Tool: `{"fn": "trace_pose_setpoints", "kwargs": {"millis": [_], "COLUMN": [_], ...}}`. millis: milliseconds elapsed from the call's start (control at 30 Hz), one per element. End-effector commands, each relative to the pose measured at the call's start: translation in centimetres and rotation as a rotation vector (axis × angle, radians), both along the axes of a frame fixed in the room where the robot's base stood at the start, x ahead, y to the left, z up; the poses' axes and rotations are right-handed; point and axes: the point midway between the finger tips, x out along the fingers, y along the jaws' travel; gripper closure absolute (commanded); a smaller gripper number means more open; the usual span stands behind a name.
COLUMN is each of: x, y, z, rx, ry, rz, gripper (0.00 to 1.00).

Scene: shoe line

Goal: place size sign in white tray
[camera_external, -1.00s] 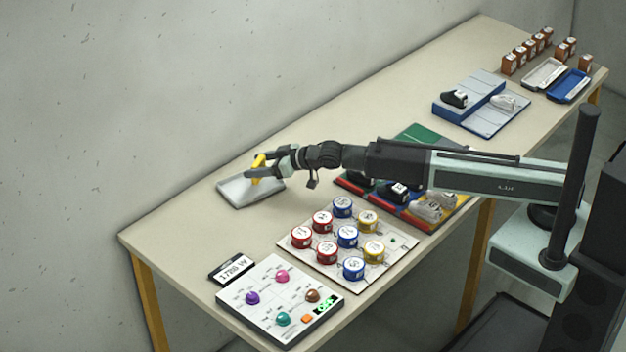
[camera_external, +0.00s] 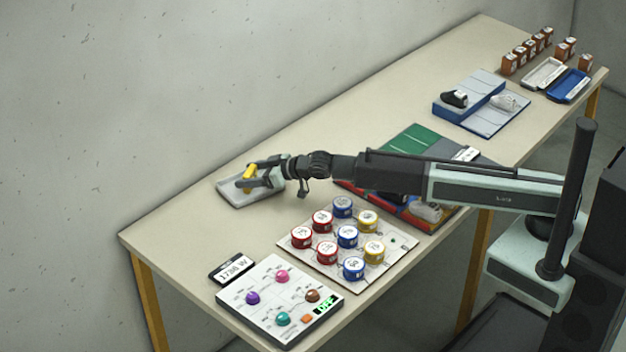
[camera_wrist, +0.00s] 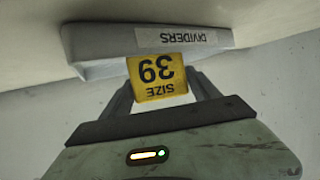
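The size sign (camera_wrist: 157,77) is a small yellow plate that reads "SIZE 39", upside down in the wrist view. My gripper (camera_wrist: 162,82) has a finger at each side edge of it and appears shut on it. In the external view the yellow sign (camera_external: 249,171) is at the fingertips of my gripper (camera_external: 250,178), over the white tray (camera_external: 234,199). In the wrist view the tray (camera_wrist: 105,70) shows its wall with a "DIVIDERS" label, just beyond the sign. I cannot tell whether the sign touches the tray floor.
A board of red, blue and yellow round tins (camera_external: 300,257) stands in front of my arm. A green panel (camera_external: 415,143) lies behind my arm. The table left of the tray is clear.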

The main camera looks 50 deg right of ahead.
Motion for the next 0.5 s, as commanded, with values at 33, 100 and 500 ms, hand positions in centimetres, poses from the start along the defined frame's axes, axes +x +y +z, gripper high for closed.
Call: {"fn": "trace_pose_setpoints", "kwargs": {"millis": [33,100,500], "x": [0.0,0.0,-1.7], "y": [0.0,0.0,-0.7], "z": [0.0,0.0,1.3], "rx": [0.0,0.0,0.0], "ry": [0.0,0.0,0.0], "rz": [0.0,0.0,0.0], "gripper": [0.13,0.13,0.13]}}
